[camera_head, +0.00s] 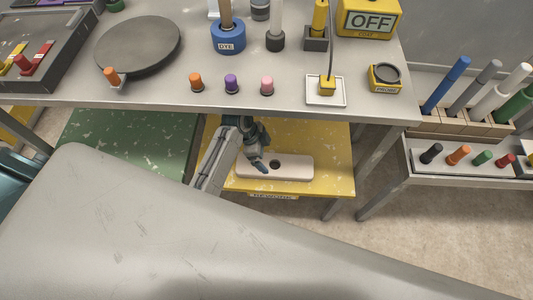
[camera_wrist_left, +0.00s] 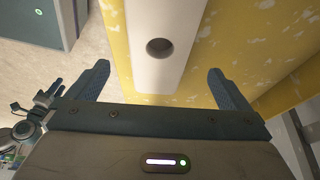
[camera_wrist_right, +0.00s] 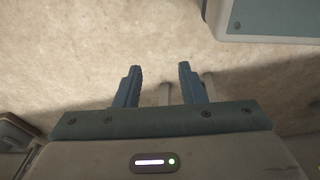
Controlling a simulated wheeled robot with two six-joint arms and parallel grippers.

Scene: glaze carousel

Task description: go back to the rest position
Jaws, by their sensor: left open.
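My left gripper (camera_head: 258,160) is low in front of the table, over the yellow lower board (camera_head: 320,140). A white block with a round hole (camera_head: 290,167) lies there, just beside the gripper's fingers in the head view. In the left wrist view my left gripper (camera_wrist_left: 158,68) has its fingers wide apart with nothing gripped, and the white block (camera_wrist_left: 155,25) shows beyond them. My right gripper (camera_wrist_right: 160,68) shows only in its own wrist view. Its fingers are partly apart and empty, above bare floor.
The grey table (camera_head: 160,85) above carries a dark round turntable (camera_head: 140,42), several coloured pegs, a blue DYE holder (camera_head: 228,38) and a yellow OFF box (camera_head: 368,18). A green board (camera_head: 120,145) lies left of the yellow one. A rack of coloured rods (camera_head: 460,120) stands right.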

